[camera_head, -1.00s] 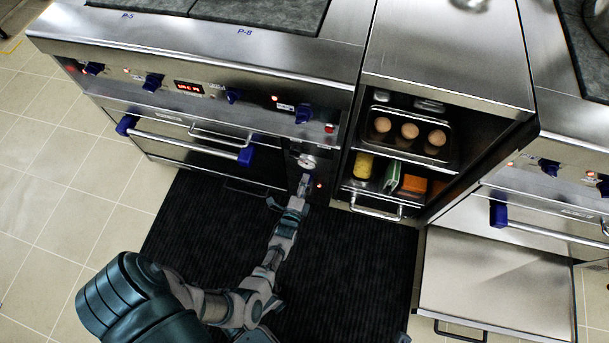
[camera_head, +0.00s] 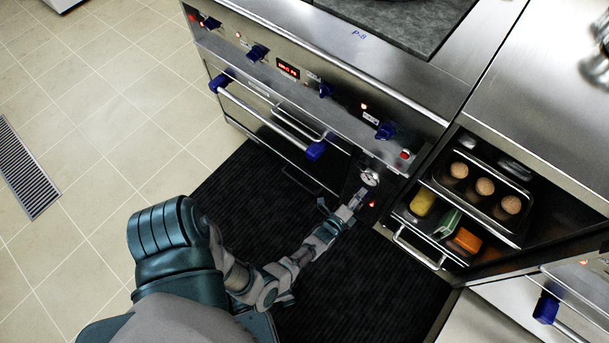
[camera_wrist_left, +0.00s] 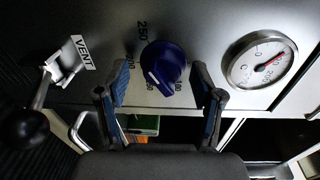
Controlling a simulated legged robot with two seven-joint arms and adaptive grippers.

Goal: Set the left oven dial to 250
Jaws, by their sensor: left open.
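In the left wrist view a blue oven dial (camera_wrist_left: 165,62) sits on the metal panel, with a white pointer mark at its lower left. The printed 250 (camera_wrist_left: 142,31) is above and left of it, and 100 is at its lower right; other numbers are partly hidden. My left gripper (camera_wrist_left: 160,97) is open, with one finger on each side of the dial's lower part; I cannot tell whether they touch it. In the head view this gripper (camera_head: 357,197) is at the panel below a round gauge (camera_head: 369,177), and the dial is not clearly visible there. My right gripper is not in view.
The gauge also shows right of the dial in the wrist view (camera_wrist_left: 262,60), and a VENT lever (camera_wrist_left: 66,60) is at left. An open shelf with food (camera_head: 462,215) stands at right.

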